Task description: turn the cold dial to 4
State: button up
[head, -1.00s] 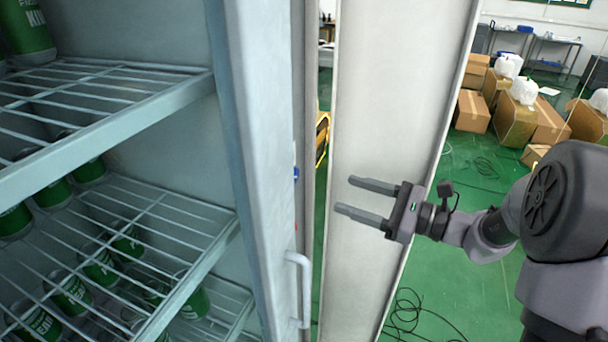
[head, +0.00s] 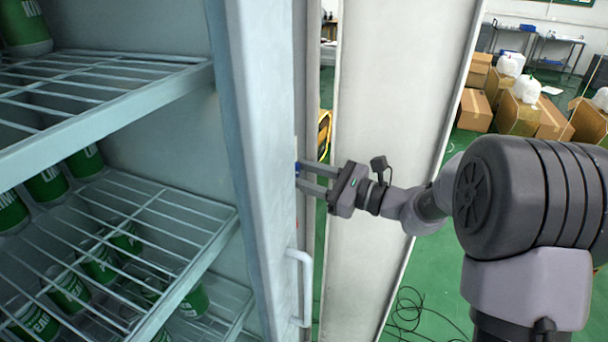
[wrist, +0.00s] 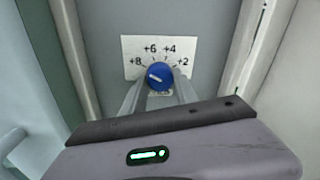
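The cold dial (wrist: 159,75) is a round blue knob on a white label plate (wrist: 129,46) marked +8, +6, +4 and +2 from left to right. Its pale pointer mark seems to face left and slightly down, on the +8 side. My gripper (wrist: 159,92) is open, with one finger on each side below the knob. I cannot tell whether the fingers touch it. In the head view my gripper (head: 299,176) reaches left to the side of the white fridge (head: 262,150), where only a blue sliver of the dial (head: 297,167) shows.
A white handle (head: 305,290) sticks out from the fridge side below my gripper. A tall white panel (head: 385,120) stands close behind my arm. Wire shelves (head: 160,210) with green cans are at left. Cardboard boxes (head: 475,108) stand at the far right.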

grip_shut()
jog(key=shift+r, duration=0.1)
jog(key=shift+p, duration=0.45)
jog(key=shift+r+m+g+h+p, duration=0.15)
jog(key=shift+m+g+p, duration=0.3)
jog(key=shift+m+p, duration=3.85)
jog(key=shift+r+m+g+h+p, duration=0.15)
jog(key=shift+m+g+p, duration=0.3)
jog(key=shift+m+p, duration=3.85)
jog(key=n+p, duration=0.2)
jog(key=shift+f+p, duration=0.15)
jog(key=shift+p, duration=0.2)
jog(key=o, duration=0.8)
grip_release()
